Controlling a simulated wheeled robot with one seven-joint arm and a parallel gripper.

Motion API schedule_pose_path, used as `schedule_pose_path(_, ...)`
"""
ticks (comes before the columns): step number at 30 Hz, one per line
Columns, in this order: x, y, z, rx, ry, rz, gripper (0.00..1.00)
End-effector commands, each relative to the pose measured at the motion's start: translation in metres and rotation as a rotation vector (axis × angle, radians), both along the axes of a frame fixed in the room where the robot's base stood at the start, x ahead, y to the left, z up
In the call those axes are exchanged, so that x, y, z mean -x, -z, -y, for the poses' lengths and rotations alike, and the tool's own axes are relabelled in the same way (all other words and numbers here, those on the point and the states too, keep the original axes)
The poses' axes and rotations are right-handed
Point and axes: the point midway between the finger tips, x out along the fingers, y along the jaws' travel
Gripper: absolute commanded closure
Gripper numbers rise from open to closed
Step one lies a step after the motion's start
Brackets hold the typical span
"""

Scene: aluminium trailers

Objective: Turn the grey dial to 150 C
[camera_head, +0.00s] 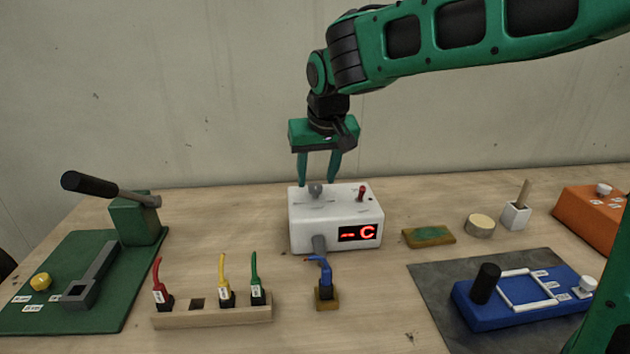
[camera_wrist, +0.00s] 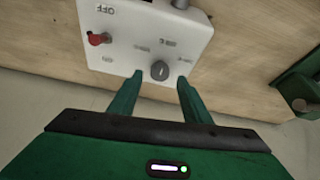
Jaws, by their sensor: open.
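The grey dial (camera_head: 316,189) sits on the top face of a white box (camera_head: 305,230), at its back left. In the wrist view the dial (camera_wrist: 160,70) is a round knob with labels around it, too blurred to read. The box's front display (camera_head: 358,233) reads "-- C" in red. A red toggle switch (camera_head: 362,191) stands on the box's top right; it also shows in the wrist view (camera_wrist: 99,39) between OFF and another label. My gripper (camera_head: 318,183) is open and points down above the dial. In the wrist view its fingertips (camera_wrist: 160,76) are apart, either side of the dial.
A wooden rack (camera_head: 212,315) with red, yellow and green plugs stands front left. A green lever board (camera_head: 100,300) is at left, a blue device (camera_head: 520,305) at right. A sponge (camera_head: 429,237) lies right of the box.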

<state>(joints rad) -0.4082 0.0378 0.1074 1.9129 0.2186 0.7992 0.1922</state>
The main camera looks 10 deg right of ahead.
Motion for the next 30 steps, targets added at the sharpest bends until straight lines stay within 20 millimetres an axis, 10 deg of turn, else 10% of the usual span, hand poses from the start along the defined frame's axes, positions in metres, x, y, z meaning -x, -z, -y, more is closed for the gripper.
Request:
schedule_pose_path(13,0.027,-0.07,0.004,-0.002,0.001,0.003,0.56)
schedule_pose_path(30,0.031,-0.079,0.004,-0.001,-0.001,0.001,0.56)
